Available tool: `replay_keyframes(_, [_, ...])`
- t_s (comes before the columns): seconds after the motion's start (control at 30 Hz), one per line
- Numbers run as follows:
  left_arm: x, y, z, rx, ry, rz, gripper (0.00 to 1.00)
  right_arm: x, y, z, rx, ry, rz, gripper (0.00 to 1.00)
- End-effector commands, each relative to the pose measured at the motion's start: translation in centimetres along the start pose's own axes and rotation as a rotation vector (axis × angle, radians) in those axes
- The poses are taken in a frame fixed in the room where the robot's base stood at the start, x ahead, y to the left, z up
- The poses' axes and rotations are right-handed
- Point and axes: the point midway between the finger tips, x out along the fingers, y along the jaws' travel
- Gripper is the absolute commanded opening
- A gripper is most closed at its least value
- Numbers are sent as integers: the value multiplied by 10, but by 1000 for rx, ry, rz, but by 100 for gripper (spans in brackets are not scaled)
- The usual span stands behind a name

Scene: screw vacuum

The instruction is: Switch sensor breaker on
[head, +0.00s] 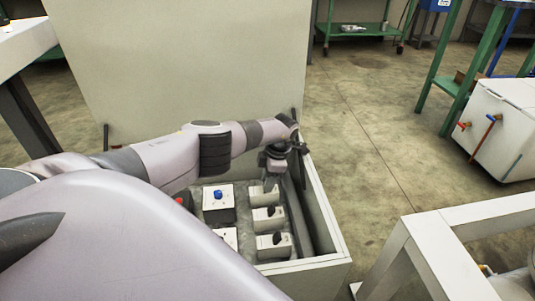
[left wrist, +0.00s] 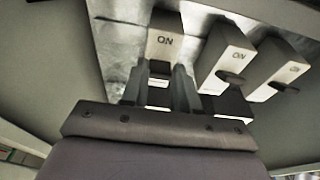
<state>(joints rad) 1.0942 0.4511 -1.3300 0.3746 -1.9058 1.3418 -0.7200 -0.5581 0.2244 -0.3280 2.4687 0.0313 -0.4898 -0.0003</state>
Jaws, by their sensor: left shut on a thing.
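An open box (head: 330,235) holds a column of three white breakers with dark levers: the far breaker (head: 258,198), the middle breaker (head: 262,222) and the near breaker (head: 268,250). My left gripper (head: 271,184) reaches down at the far breaker. In the left wrist view, my left gripper (left wrist: 160,88) is shut on the lever of the leftmost breaker (left wrist: 165,48), which is marked ON. Its fingers hide most of that lever. Which one is the sensor breaker cannot be read. My right gripper is not in view.
A blue button (head: 218,194) on a white block stands left of the breakers, with a red button (head: 180,201) partly hidden by my arm. The raised lid (head: 180,60) stands behind the box. A white frame (head: 440,245) stands at the right; open floor (head: 370,150) lies beyond.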

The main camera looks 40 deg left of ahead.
Motion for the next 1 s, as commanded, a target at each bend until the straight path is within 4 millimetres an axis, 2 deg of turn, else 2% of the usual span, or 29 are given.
replay_keyframes(0.6, [1, 0, 0, 1, 12, 1, 0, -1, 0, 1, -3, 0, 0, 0])
replay_keyframes(0.63, [1, 0, 0, 1, 12, 1, 39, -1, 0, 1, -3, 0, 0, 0])
replay_keyframes(0.7, [1, 0, 0, 1, 12, 1, 55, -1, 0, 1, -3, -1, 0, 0])
replay_keyframes(1.0, [-2, 0, 0, 1, 12, 0, 55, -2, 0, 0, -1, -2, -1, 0])
